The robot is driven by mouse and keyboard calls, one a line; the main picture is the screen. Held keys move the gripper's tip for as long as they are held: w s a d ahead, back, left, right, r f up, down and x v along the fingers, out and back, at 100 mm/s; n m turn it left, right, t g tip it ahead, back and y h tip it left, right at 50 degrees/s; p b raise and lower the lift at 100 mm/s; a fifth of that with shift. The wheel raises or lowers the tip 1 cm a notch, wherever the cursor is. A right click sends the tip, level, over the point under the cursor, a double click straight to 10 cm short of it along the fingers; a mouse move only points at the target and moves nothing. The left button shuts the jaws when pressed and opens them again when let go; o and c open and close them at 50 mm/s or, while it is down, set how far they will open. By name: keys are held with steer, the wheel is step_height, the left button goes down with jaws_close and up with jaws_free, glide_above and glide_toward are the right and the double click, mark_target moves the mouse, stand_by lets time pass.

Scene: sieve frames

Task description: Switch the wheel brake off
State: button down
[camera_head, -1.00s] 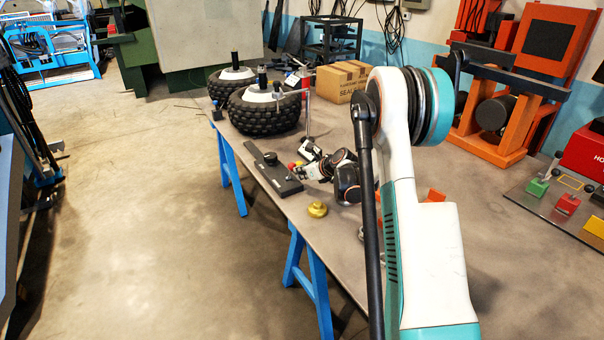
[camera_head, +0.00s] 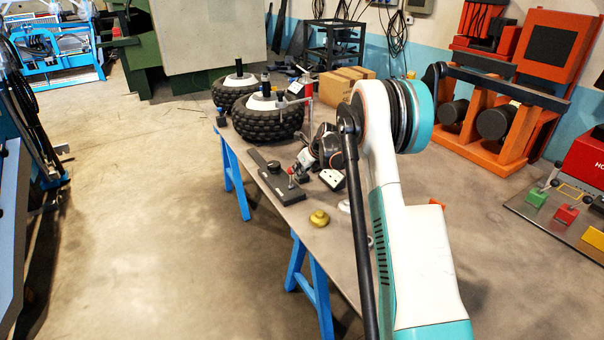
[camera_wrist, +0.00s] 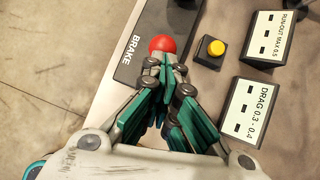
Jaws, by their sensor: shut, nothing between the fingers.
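The brake is a dark flat plate (camera_head: 266,172) on the table edge, lettered BRAKE in the wrist view (camera_wrist: 127,62). Its red ball knob (camera_head: 291,171) stands on a thin stem near the plate's near end. In the wrist view the red ball (camera_wrist: 162,44) is just ahead of my fingertips (camera_wrist: 167,66). Those fingers are shut and empty, and hide the stem. I cannot tell whether they touch the ball. In the head view my gripper (camera_head: 304,162) is low over the table, just right of and beyond the red ball.
A yellow button on a black box (camera_wrist: 212,49) sits right of the plate, beside a DRAG card (camera_wrist: 243,108) and a RUN-OUT card (camera_wrist: 269,36). A brass knob-shaped piece (camera_head: 319,218) lies nearer. Two tyred wheels (camera_head: 265,120) and a cardboard box (camera_head: 338,84) stand farther back.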

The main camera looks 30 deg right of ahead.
steer(key=shift+w+a+r+p, duration=0.1)
steer(key=shift+w+r+p, duration=0.15)
steer(key=shift+w, duration=0.95)
steer(key=shift+w+r+p, duration=0.1)
steer(key=shift+w+r, duration=0.15)
steer(key=shift+w, duration=1.2)
steer(key=w+r+p+v, duration=0.1)
steer(key=p+v, duration=0.2)
steer(key=v, duration=1)
steer(key=shift+w, duration=0.2)
